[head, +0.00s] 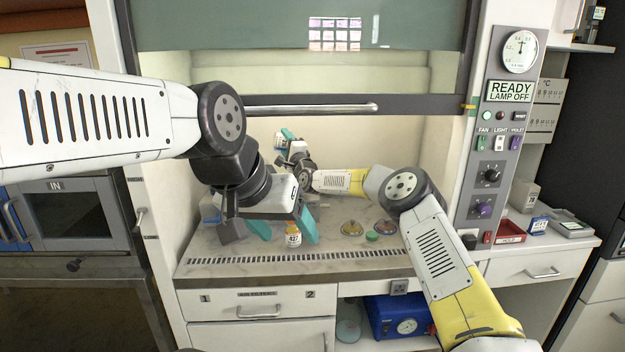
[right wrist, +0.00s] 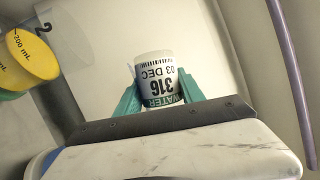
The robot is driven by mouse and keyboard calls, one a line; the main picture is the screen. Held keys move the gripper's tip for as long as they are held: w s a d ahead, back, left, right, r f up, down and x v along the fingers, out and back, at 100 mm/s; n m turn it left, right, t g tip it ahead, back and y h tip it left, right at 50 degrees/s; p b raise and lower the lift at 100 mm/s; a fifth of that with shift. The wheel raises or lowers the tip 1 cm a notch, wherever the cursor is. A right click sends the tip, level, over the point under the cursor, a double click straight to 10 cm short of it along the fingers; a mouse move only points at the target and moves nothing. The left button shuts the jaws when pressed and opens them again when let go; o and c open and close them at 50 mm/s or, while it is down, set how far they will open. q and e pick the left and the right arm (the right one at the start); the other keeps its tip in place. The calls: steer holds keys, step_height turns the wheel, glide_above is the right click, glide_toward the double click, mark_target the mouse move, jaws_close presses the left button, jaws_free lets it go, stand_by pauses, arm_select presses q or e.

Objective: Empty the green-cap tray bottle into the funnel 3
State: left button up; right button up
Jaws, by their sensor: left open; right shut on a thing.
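My right gripper (head: 284,138) is raised near the back of the hood. In the right wrist view its teal fingers are shut on a white bottle (right wrist: 155,75) labelled "316", "03 DEC" and "WATER", with the print upside down in that view. I cannot make out a cap on this bottle. A small green disc (head: 372,236), perhaps a cap, lies on the bench. I cannot identify funnel 3.
A yellow vessel (right wrist: 30,58) marked "200 mL" is at the left of the right wrist view, near a dark hook.

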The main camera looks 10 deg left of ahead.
steer(key=shift+d+r+m+t, duration=0.2)
steer(key=shift+m+t, duration=0.1)
steer(key=shift+m, duration=0.3)
